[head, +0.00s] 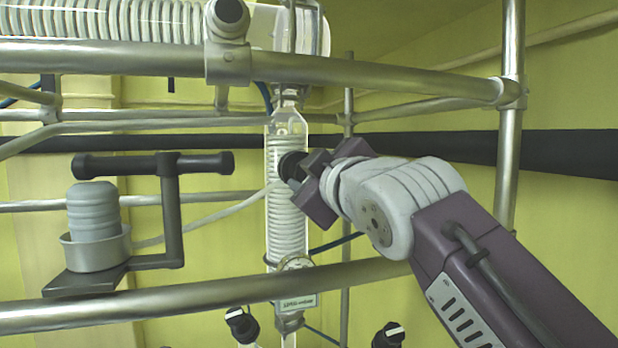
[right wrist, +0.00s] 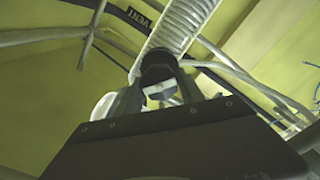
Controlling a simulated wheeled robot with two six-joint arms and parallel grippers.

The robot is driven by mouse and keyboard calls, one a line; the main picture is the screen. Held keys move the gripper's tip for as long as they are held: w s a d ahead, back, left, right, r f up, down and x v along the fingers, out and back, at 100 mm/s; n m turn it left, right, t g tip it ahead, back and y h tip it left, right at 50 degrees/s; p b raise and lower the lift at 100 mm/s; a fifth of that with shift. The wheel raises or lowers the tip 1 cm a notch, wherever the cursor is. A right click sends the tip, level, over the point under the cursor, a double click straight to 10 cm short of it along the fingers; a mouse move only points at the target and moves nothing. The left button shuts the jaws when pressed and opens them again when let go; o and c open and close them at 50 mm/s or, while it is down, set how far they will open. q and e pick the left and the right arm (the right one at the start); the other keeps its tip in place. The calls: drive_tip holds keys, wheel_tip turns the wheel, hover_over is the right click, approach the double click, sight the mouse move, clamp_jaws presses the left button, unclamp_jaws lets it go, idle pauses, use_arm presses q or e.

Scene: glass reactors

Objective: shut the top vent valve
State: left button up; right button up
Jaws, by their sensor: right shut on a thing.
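A round black valve knob (head: 290,165) sits on the front of the coiled glass column in the head view. My right gripper (head: 302,177) reaches it from the right and is shut on it. In the right wrist view the dark knob (right wrist: 158,66) sits between the two fingers, with a white bar (right wrist: 160,90) visible on it. A black "VENT" label (right wrist: 133,17) shows beside the column there. The fingers hide part of the knob, and I cannot tell from the bar whether the valve is open. My left gripper is in neither view.
A post (head: 509,130) stands at right. Two black-and-white knobs (head: 242,325) (head: 389,335) are lower down. A metal cup (head: 95,248) on a bracket is at left.

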drive_tip(key=m, duration=0.4)
drive_tip(key=shift+w+f+m+b, duration=0.1)
drive_tip(key=shift+f+m+b, duration=0.2)
drive_tip(key=shift+b, duration=0.05)
drive_tip(key=m, duration=0.5)
drive_tip(key=shift+m+b, duration=0.3)
drive_tip(key=m, duration=0.5)
drive_tip(key=shift+d+b, duration=0.1)
drive_tip(key=shift+b, duration=0.2)
drive_tip(key=m, duration=0.5)
drive_tip(key=shift+f+m, duration=0.1)
drive_tip(key=shift+m, duration=0.3)
drive_tip(key=m, duration=0.4)
drive_tip(key=shift+m+b, duration=0.3)
drive_tip(key=shift+b, duration=0.1)
drive_tip(key=m, duration=1)
drive_tip(key=shift+m+b, duration=0.3)
drive_tip(key=shift+m, duration=0.1)
drive_tip(key=m, duration=0.4)
drive_tip(key=shift+m, duration=0.4)
